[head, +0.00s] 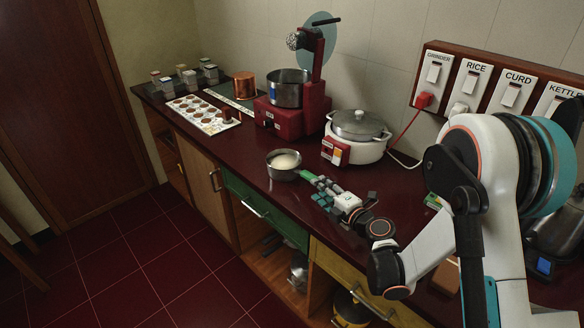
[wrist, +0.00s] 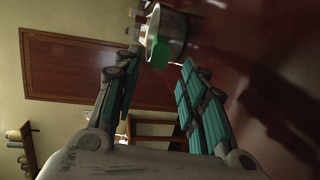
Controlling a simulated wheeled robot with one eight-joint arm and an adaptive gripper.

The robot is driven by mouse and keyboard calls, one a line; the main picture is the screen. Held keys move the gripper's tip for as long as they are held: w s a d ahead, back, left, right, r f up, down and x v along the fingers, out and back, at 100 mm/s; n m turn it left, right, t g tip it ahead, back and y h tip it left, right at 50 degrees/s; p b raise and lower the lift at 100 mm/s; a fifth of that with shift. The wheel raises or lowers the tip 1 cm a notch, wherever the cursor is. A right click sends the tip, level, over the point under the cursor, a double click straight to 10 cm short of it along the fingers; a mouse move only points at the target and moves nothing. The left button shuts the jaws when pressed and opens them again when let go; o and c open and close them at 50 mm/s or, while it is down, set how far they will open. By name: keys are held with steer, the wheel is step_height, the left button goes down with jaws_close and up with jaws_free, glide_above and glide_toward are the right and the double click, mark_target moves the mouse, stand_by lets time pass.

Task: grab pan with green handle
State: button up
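The pan (head: 284,169) is a small round metal pan with a white content, standing on the dark red counter near its front edge. In the wrist view the pan (wrist: 175,30) is at the top centre, with its green handle (wrist: 157,52) pointing toward me. My gripper (head: 319,184) is just right of the pan in the head view, low over the counter. In the wrist view my gripper (wrist: 159,62) is open, with teal finger pads apart and the handle's end at or just beyond the fingertips. I cannot tell whether they touch.
A white cooker with a lid (head: 358,128) stands behind the gripper. A red grinder (head: 292,114) with a steel pot is behind the pan. A copper pot (head: 244,86) and a white tray of brown rounds (head: 198,111) are farther left. The counter (head: 236,143) left of the pan is clear.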

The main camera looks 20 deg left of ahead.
mark_target(310, 177)
steer(key=b+x, duration=0.2)
steer(key=x, duration=0.5)
steer(key=shift+w+r, duration=0.1)
steer(key=shift+w, duration=0.15)
jaws_close()
